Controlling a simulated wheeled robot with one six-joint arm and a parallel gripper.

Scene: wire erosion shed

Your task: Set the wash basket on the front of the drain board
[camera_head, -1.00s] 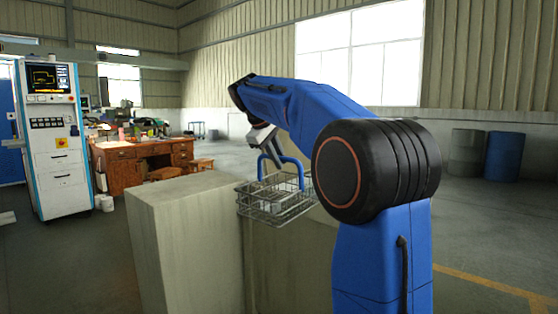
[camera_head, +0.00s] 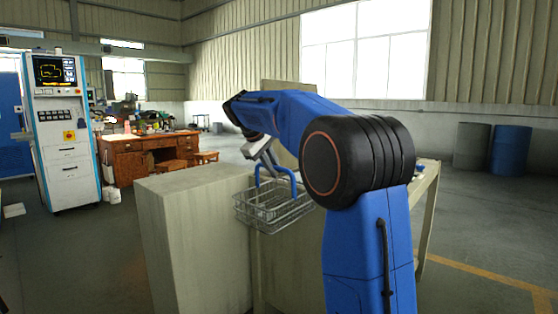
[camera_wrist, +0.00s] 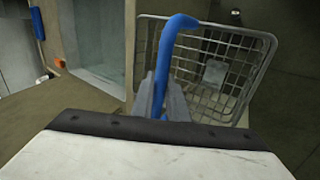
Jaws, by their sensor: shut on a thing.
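The wash basket (camera_head: 262,216) is a wire basket with a blue arched handle. My gripper (camera_head: 266,166) is shut on the blue handle and holds the basket off the floor, beside the pale block-like cabinet. In the wrist view the basket (camera_wrist: 237,62) shows behind the blue handle (camera_wrist: 160,45), which passes between the fingers of my gripper (camera_wrist: 165,100). A small pale thing (camera_wrist: 215,72) shows in or behind the basket's mesh. I cannot pick out the drain board for certain in either view.
A pale block-like cabinet (camera_head: 200,235) stands just left of the basket. A table edge and leg (camera_head: 428,200) show behind my arm. A white control cabinet (camera_head: 65,150) and wooden desk (camera_head: 150,155) stand at the left. Blue and grey drums (camera_head: 511,150) stand at the right, with open floor before them.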

